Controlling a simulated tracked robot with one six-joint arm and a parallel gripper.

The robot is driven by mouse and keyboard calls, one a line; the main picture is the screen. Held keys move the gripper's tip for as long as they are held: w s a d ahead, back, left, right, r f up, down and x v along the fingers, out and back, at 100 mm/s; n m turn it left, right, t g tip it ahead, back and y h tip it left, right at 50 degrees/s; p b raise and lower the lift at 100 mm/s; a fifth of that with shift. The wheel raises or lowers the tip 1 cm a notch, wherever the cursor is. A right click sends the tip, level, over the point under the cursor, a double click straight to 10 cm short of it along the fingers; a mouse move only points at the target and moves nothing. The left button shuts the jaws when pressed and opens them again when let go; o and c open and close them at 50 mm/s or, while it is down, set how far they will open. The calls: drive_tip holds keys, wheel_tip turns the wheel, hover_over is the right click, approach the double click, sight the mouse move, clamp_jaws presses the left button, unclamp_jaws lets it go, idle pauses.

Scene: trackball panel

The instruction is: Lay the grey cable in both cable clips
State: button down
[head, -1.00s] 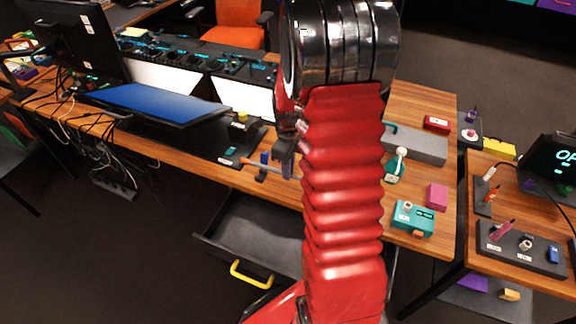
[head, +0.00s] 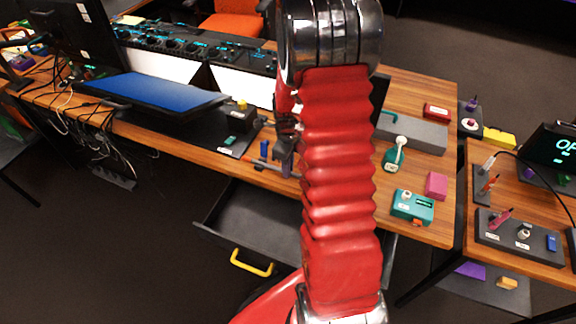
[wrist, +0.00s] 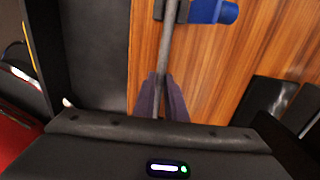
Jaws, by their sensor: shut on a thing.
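My gripper (wrist: 162,98) is shut on the grey cable (wrist: 167,55), which runs straight up from between the fingertips in the wrist view. Further up, the cable meets a dark cable clip (wrist: 184,10), with dark parts on both sides of it. I cannot tell whether the cable is seated in it or lies over it. A blue piece (wrist: 214,11) sits just right of that clip. In the head view my gripper (head: 286,160) is at the desk's front edge, beside the blue piece (head: 264,149), partly hidden by my red arm. A second clip cannot be made out.
An open dark drawer (head: 240,222) with a yellow handle (head: 251,263) juts out below. A tilted blue screen (head: 150,98) stands left. A teal box (head: 412,206), pink block (head: 437,185) and grey box (head: 412,132) stand to the right of my arm.

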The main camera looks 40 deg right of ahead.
drive_tip(key=c, duration=1.7)
unclamp_jaws()
wheel_tip(320, 180, up, 14)
drive_tip(key=shift+f, duration=0.15)
drive_tip(key=shift+n, duration=0.3)
